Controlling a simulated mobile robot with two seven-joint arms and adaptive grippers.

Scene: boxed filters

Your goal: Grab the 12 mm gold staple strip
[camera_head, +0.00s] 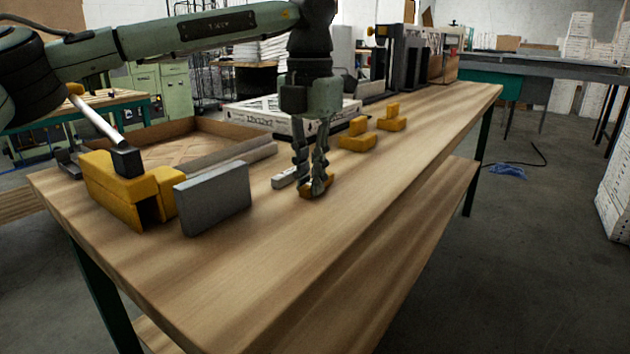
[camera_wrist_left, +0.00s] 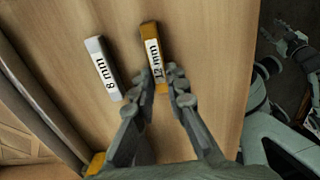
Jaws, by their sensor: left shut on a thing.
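The 12 mm gold staple strip (camera_wrist_left: 150,37) lies on the wooden table, its white label reading "12 mm" in the left wrist view. In the head view the gold strip (camera_head: 307,194) is partly hidden behind the fingers. My left gripper (camera_head: 314,186) reaches down to the table and is shut on the gold strip; its fingertips (camera_wrist_left: 163,93) flank the strip's near end. A silver strip labelled "8 mm" (camera_wrist_left: 103,68) lies just to the left, apart from the fingers; it also shows in the head view (camera_head: 286,177). Part of my right gripper (camera_wrist_left: 292,42) shows at the right edge, its jaws unclear.
A yellow stapler-like block (camera_head: 126,192) and a grey slab (camera_head: 213,198) stand at the left. Two yellow blocks (camera_head: 357,135) (camera_head: 392,118) stand farther back. A shallow cardboard tray (camera_head: 235,132) lies behind. The table's front right is clear.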

